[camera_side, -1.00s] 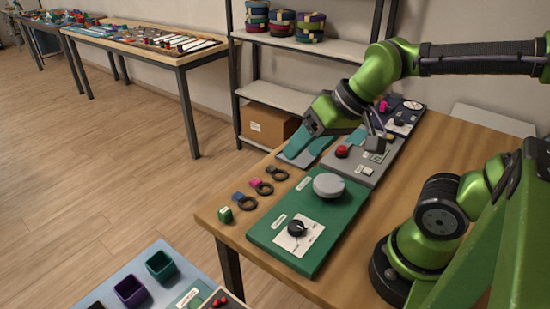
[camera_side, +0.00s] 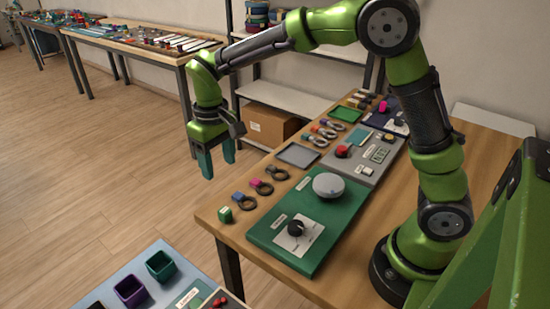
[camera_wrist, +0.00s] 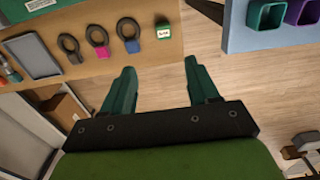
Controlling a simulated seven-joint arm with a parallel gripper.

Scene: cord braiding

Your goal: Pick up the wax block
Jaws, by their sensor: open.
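A small green block (camera_side: 225,215) with a pale top label stands at the table's front left corner. It is the only block-like piece there, and I take it as the wax block; its label is too small to read. In the wrist view the block (camera_wrist: 163,33) sits near the table edge, ahead of the gap between my fingers. My gripper (camera_side: 217,163) points down with teal fingers apart and nothing between them. In the side view it appears beyond the table's left edge, higher than the block. The open fingers also show in the wrist view (camera_wrist: 162,71).
Rings with a blue tag (camera_side: 238,196) and a pink tag (camera_side: 255,183) lie beside the block. A green board with a knob (camera_side: 297,228) is to the right. A grey tray (camera_side: 298,155) lies farther back. A lower surface with teal (camera_side: 161,265) and purple (camera_side: 131,291) cups stands in front.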

